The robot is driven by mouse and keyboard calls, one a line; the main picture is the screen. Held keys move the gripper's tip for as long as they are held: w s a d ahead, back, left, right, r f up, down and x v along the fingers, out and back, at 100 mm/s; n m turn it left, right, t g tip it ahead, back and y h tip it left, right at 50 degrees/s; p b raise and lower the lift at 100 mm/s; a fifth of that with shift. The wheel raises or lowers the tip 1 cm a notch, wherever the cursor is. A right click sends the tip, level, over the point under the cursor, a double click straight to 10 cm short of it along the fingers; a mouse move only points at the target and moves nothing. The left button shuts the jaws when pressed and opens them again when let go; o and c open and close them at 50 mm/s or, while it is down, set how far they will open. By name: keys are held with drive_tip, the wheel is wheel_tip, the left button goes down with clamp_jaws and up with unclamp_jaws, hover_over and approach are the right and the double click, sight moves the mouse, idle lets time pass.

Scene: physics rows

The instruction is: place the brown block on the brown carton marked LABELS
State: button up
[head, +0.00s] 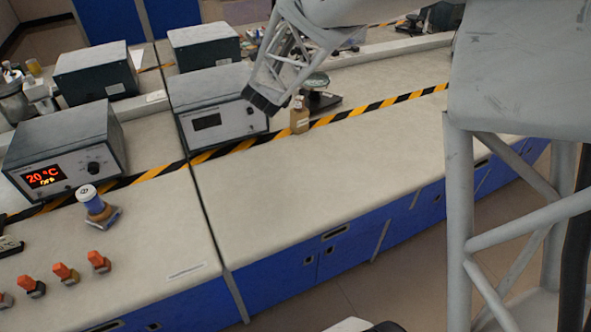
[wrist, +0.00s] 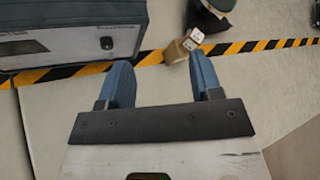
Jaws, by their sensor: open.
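My gripper (head: 264,102) is open, over the bench just in front of a grey instrument. In the wrist view its two blue-grey fingers (wrist: 163,80) stand wide apart with nothing between them. A small brown box-shaped thing (head: 299,121) stands on the bench by the striped tape, right of my gripper. The wrist view shows a brown block-like piece (wrist: 175,51) beyond the fingertips, and a paler piece with a white face and a reddish mark (wrist: 194,39) touching or overlapping it. I cannot read LABELS or tell whether one rests on the other.
A grey instrument (head: 222,122) stands close left of the brown thing; a dark-based device (head: 318,98) stands behind it. Yellow-black tape (head: 372,107) crosses the bench. A blue-and-white item (head: 94,205) and several orange-topped items (head: 66,273) are at left. The bench front (head: 300,190) is clear.

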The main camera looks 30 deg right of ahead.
drive_tip(key=s+a+r+n+g+y, duration=0.1)
drive_tip(key=s+a+r+n+y, duration=0.25)
drive_tip(key=s+a+n, duration=0.4)
drive_tip(key=s+a+r+n+g+y, duration=0.2)
drive_tip(key=s+a+r+n, duration=0.2)
drive_tip(key=s+n, duration=0.6)
drive_tip(key=s+n+g, duration=0.5)
drive_tip(key=s+n, duration=1.2)
drive_tip(key=s, duration=0.6)
drive_tip(key=shift+r+g+h, duration=0.15)
drive_tip(key=shift+g+h, duration=0.15)
drive_tip(key=shift+h, duration=0.15)
